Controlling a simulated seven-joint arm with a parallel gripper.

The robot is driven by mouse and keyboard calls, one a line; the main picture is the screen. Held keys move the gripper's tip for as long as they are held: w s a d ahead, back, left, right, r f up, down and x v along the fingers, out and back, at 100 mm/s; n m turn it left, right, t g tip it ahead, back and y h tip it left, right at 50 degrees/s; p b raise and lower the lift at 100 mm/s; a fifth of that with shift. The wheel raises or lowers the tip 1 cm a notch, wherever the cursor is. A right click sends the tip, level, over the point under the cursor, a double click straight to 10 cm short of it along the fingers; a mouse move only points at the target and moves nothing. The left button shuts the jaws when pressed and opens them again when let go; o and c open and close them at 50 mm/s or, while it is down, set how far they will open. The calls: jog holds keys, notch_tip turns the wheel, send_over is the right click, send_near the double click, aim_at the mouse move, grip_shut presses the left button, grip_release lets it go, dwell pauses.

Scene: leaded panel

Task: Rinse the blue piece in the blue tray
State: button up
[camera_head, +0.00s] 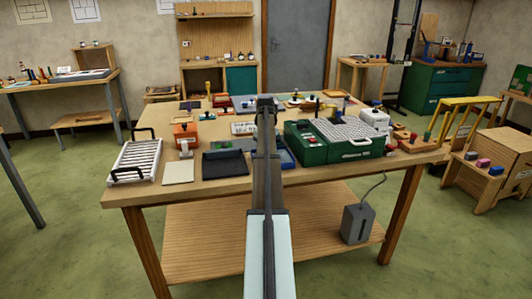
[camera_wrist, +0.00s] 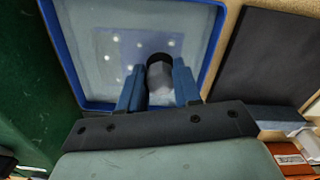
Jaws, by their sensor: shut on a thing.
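The blue tray (camera_wrist: 69,52) has a blue rim and a pale, watery-looking floor; in the head view its edge (camera_head: 288,160) shows beside my arm. A translucent bluish square, seemingly the blue piece (camera_wrist: 132,48), lies within the tray's outline, with several white spots over it. My gripper (camera_wrist: 160,88) is over the tray, its two blue fingers on either side of a dark round knob (camera_wrist: 160,68), shut on it. The knob overlaps the piece's edge; I cannot tell whether they are joined or how deep the piece is. My arm hides the gripper in the head view.
A green machine (camera_head: 335,139) with a grey grid top stands right of the tray. A black mat (camera_head: 225,164) lies to its left. A pale square tile (camera_head: 179,172), a white slatted rack (camera_head: 135,161) and an orange box (camera_head: 185,132) sit farther left.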

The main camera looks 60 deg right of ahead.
jog(key=shift+f, duration=0.25)
dwell(0.5)
jog(key=shift+s+d, duration=0.3)
dwell(0.6)
jog(key=shift+w+a, duration=0.55)
jog(key=shift+a, duration=0.05)
dwell(0.9)
jog(key=shift+s+d, duration=0.25)
jog(key=shift+d, duration=0.05)
dwell(0.7)
jog(key=shift+r, duration=0.15)
dwell(1.0)
jog(key=shift+r, duration=2.35)
jog(key=shift+r, duration=0.15)
jog(key=shift+r, duration=1.35)
